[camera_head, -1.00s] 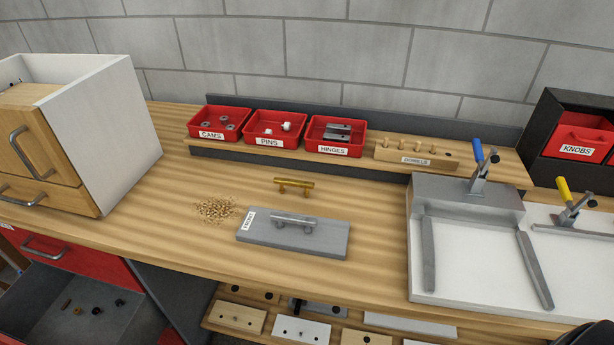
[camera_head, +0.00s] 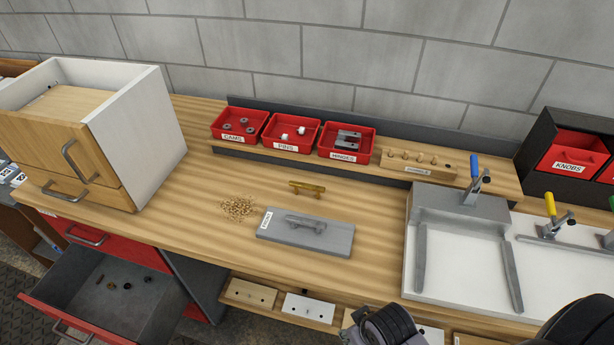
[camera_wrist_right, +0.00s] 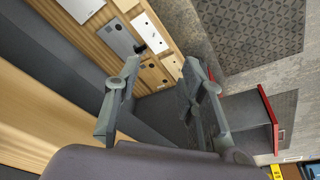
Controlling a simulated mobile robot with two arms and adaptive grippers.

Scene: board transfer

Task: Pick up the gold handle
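The gold handle (camera_head: 307,189) lies on the wooden bench top (camera_head: 200,215), behind a grey board (camera_head: 290,240) that carries a silver handle (camera_head: 306,223) and a white label. Nothing touches the gold handle. My right gripper (camera_wrist_right: 160,95) shows in the right wrist view with its two fingers spread apart and nothing between them. It is away from the gold handle, which does not show in that view. In the head view only dark parts of my arm show at the bottom right. My left gripper is in neither view.
Red bins (camera_head: 238,130) and a dowel block (camera_head: 418,164) stand on a rear shelf. Clamp fixtures (camera_head: 460,245) fill the right. A cabinet (camera_head: 100,130) stands left, above an open drawer (camera_head: 120,290). Wood chips (camera_head: 238,208) lie left of the gold handle.

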